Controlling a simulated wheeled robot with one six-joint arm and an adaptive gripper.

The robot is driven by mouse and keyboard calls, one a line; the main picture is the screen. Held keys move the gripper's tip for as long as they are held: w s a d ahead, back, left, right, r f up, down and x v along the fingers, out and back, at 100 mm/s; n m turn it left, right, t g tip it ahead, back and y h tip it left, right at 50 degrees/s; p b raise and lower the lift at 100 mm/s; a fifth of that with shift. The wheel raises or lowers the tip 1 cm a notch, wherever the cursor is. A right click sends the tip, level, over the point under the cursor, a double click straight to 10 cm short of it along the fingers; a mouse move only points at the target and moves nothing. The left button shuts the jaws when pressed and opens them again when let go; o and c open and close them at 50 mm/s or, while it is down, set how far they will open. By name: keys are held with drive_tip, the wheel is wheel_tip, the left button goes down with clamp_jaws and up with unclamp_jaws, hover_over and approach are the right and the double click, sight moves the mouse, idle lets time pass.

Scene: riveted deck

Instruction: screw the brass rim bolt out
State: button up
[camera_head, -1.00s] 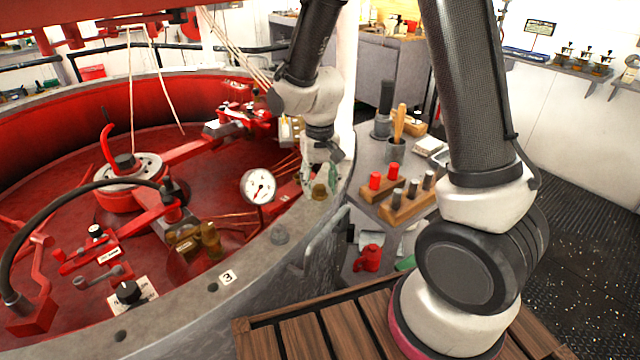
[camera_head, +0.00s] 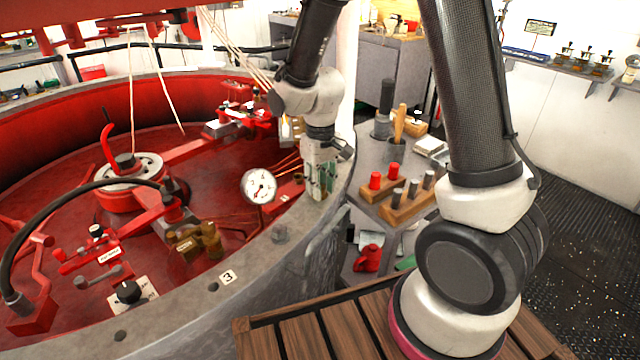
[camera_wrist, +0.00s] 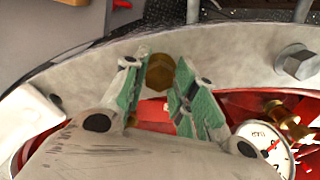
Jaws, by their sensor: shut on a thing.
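How far the bolt stands out of the rim cannot be told.
A grey hex bolt (camera_head: 279,234) sits on the rim nearby, and a dial gauge (camera_head: 258,186) stands just inside it. Brass fittings (camera_head: 205,240) lie further left. A side bench with wooden blocks (camera_head: 408,205) and red and grey pegs stands right of the rim.

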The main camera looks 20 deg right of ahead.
drive_tip(key=shift+n, duration=0.5)
drive_tip(key=o, duration=1)
wheel_tip(320, 180, up, 12)
